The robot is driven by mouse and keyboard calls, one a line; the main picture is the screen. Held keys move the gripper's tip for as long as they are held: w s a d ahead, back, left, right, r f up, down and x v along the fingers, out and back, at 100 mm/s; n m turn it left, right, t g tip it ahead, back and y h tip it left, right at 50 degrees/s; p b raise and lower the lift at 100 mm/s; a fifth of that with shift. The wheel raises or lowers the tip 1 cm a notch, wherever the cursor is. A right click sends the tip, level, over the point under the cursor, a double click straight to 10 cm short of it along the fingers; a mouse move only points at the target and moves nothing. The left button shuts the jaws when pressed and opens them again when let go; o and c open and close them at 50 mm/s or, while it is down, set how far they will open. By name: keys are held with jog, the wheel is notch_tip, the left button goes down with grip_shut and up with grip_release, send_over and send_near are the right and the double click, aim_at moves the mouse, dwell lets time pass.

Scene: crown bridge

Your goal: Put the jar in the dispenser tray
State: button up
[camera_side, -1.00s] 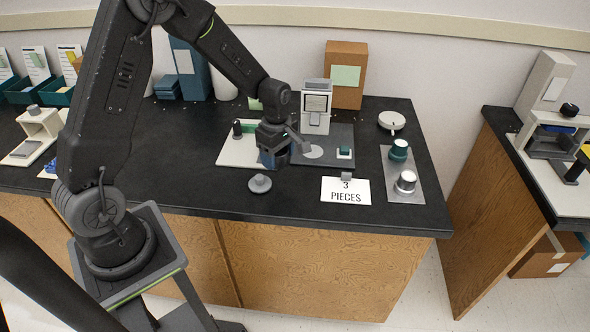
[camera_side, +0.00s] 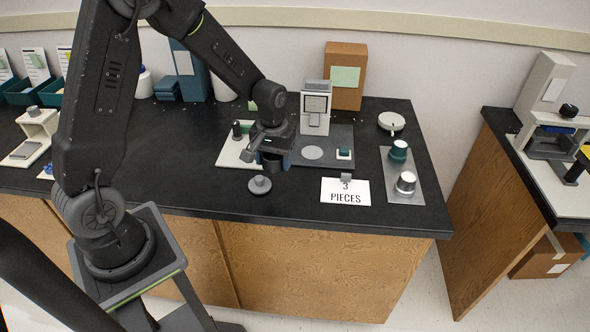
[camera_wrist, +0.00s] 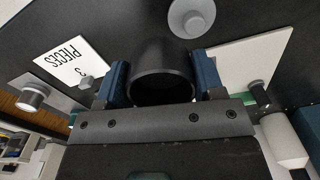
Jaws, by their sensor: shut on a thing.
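My gripper (camera_side: 270,158) is over the right part of the white mat (camera_side: 232,157). In the wrist view, its blue fingers (camera_wrist: 160,82) are shut on a dark, round, hollow jar (camera_wrist: 162,62). The jar's open-looking round end shows; its inside is dark. In the side view the jar is mostly lost against the dark gripper. A dispenser (camera_side: 315,108) stands behind a dark grey tray (camera_side: 325,133) with a pale round spot on it. My gripper is at the left of this tray.
A grey knobbed lid (camera_side: 260,185) lies on the black bench in front of my gripper. A "3 PIECES" card (camera_side: 345,191) lies to its right. A grey plate (camera_side: 402,175) holds a green-topped and a silver-topped knob.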

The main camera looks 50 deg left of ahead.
jog(key=d+m, duration=0.1)
jog(key=m, duration=0.2)
jog(key=d+m, duration=0.1)
jog(key=m, duration=0.1)
jog(key=shift+d+f, duration=0.3)
jog(key=shift+f, duration=0.1)
jog(key=a+n, duration=0.1)
jog(key=n, duration=0.1)
jog(key=a+r+n, duration=0.1)
jog(key=a+n, duration=0.1)
jog(key=n, duration=0.1)
jog(key=a+n, duration=0.1)
jog(key=n, duration=0.2)
jog(key=shift+a+r, duration=0.2)
jog(key=shift+r, duration=0.05)
jog(key=a+n, duration=0.1)
jog(key=n, duration=0.2)
jog(key=a+r+n, duration=0.1)
jog(key=a+n, duration=0.1)
jog(key=n, duration=0.2)
jog(key=s+a+n, duration=0.1)
jog(key=a+n, duration=0.1)
jog(key=n, duration=0.1)
jog(key=shift+r, duration=0.4)
send_over(298, 188)
notch_tip(298, 188, down, 7)
jog(key=shift+f, duration=1.85)
